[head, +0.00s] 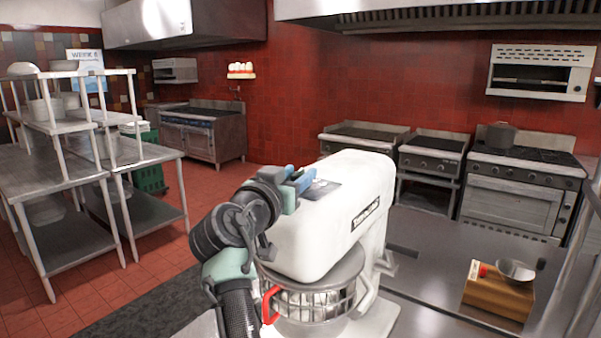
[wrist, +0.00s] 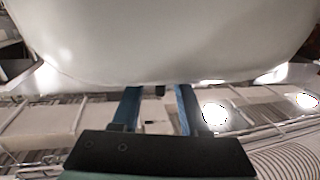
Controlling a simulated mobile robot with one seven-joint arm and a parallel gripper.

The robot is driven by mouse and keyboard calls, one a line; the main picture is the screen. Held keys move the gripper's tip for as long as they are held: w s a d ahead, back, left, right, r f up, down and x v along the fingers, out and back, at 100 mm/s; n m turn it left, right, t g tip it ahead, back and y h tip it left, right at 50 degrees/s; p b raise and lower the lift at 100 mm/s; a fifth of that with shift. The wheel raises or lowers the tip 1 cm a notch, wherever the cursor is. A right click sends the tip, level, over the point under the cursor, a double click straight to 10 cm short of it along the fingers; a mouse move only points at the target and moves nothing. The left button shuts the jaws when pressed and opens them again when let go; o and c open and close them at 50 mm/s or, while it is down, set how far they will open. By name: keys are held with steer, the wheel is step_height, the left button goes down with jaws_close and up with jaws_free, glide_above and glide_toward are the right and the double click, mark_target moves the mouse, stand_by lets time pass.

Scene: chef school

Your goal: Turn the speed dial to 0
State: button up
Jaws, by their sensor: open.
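The large white stand mixer (head: 330,215) stands on the metal counter, with a grey wire bowl guard (head: 325,300) and a red handle (head: 270,303) below its head. My gripper (head: 297,183) is at the left end of the mixer head, near its top. In the wrist view the white mixer body (wrist: 165,45) fills the top, and my two blue fingers (wrist: 159,100) reach up to its edge, apart. A small dark piece (wrist: 160,90) shows between the fingertips; I cannot tell if it is the speed dial. No dial or its marks can be read, and contact is unclear.
A wooden block (head: 497,296) with a small metal bowl (head: 516,270) sits on the counter to the right. Stoves (head: 515,190) line the red wall. Steel shelving (head: 85,160) stands at the left, with open tiled floor (head: 150,270) before it.

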jaws_close()
stand_by(0.3)
steer(key=n+y+p, duration=0.1)
steer(key=y, duration=0.1)
steer(key=n+t+y+p, duration=0.1)
steer(key=n+y+p, duration=0.1)
steer(key=y, duration=0.1)
steer(key=shift+d+r+n, duration=0.1)
steer(key=shift+d+n, duration=0.05)
steer(key=shift+n, duration=0.15)
steer(key=shift+n+y+p, duration=0.5)
steer(key=shift+n+y, duration=0.3)
steer(key=shift+y, duration=0.7)
